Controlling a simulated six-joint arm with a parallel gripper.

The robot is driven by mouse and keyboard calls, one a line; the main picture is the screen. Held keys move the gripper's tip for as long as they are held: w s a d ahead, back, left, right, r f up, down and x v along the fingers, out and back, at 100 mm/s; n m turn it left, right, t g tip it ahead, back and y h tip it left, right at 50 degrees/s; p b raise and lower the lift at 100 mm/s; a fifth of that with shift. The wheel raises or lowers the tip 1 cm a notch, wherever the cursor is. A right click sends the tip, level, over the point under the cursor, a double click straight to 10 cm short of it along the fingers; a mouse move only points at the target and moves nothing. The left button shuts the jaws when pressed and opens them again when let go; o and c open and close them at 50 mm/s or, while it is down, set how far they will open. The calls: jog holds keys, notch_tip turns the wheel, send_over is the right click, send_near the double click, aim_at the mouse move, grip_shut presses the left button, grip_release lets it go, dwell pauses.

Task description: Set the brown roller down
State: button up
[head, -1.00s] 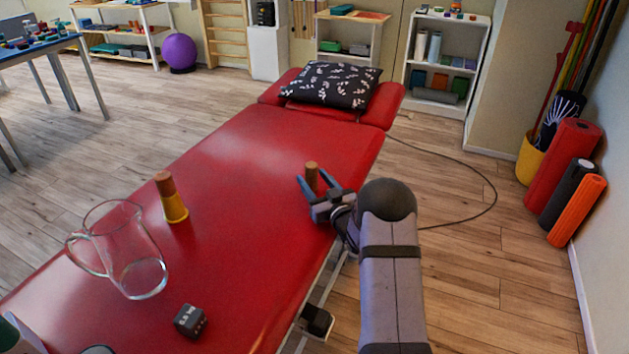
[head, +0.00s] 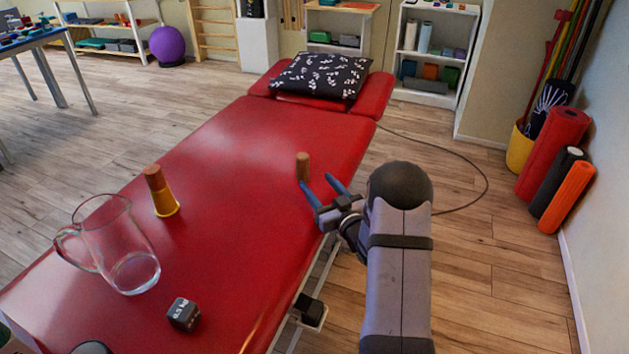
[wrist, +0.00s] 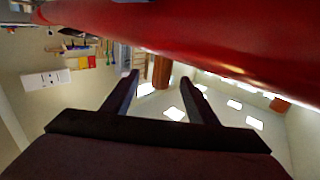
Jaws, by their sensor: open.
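The brown roller (head: 303,166) is a small brown cylinder standing upright on the red treatment table (head: 215,210), near its right edge. My gripper (head: 319,183) is open and low over the table, with the roller just beyond its blue fingertips. In the wrist view, which is upside down, the roller (wrist: 162,71) shows past the tips of the open fingers (wrist: 158,82), and nothing is held between them. The roller's foot appears to rest on the table; the left finger is close to it in the head view.
A patterned pillow (head: 320,77) lies at the far end. The table's middle is clear.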

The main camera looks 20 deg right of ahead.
aim_at(306, 170)
jog(key=shift+a, duration=0.35)
jog(key=shift+w+a+r, duration=0.1)
jog(key=shift+w, duration=1.75)
jog(key=shift+w+a+r, duration=0.1)
jog(key=shift+w, duration=1.75)
jog(key=shift+c, duration=0.4)
jog(key=c, duration=1.2)
